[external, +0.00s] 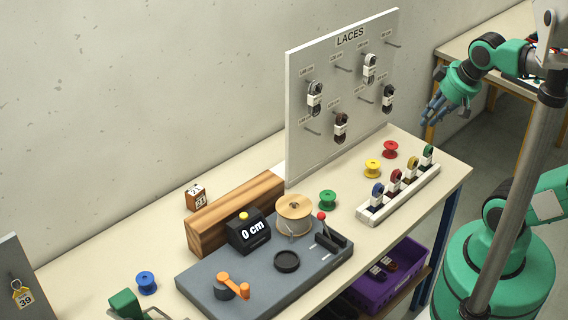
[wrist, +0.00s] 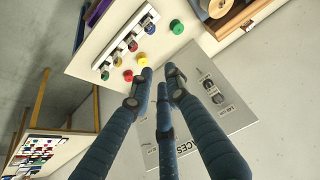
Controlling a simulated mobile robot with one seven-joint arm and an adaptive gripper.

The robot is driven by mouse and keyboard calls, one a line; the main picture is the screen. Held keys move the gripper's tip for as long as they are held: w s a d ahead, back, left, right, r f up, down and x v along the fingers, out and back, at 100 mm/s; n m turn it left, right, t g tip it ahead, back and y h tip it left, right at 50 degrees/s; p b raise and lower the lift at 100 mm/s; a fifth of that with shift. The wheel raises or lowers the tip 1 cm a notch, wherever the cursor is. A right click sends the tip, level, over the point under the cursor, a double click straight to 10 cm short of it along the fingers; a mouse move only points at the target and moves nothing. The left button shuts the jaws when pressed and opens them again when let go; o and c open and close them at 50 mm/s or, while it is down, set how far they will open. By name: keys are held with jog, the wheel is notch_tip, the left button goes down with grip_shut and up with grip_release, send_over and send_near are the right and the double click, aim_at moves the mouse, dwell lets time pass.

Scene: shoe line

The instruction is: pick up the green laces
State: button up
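The green laces (external: 428,154) stand at the far right end of a white rack (external: 402,198) on the workbench, past the blue, red and yellow laces. In the wrist view the green laces (wrist: 104,75) are small, at the lower left end of the rack. My gripper (external: 430,112) has blue fingers and is in the air above and beyond the rack's right end. Its fingers (wrist: 158,76) are spread and empty in the wrist view, apart from the laces.
Red (external: 390,149), yellow (external: 373,168) and green (external: 328,200) spools stand beside the rack. The laces board (external: 305,130) with pegs rises behind them. A grey measuring device (external: 245,285) fills the front middle. A purple crate (external: 405,262) is below the bench.

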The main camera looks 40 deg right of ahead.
jog(key=w+d+f+g+p, duration=0.1)
jog(key=w+d+f+g, duration=0.15)
jog(key=w+d, duration=0.5)
jog(key=n+g+p, duration=0.2)
jog(key=g+p, duration=0.1)
send_over(426, 149)
notch_tip(426, 149, down, 19)
jog(key=shift+w+d+r, duration=0.1)
jog(key=shift+w+d, duration=0.05)
jog(key=shift+d, duration=0.1)
jog(key=shift+f+b, duration=0.75)
jog(key=shift+f, duration=3.6)
jog(key=shift+f+b, duration=0.45)
jog(key=shift+f, duration=2.15)
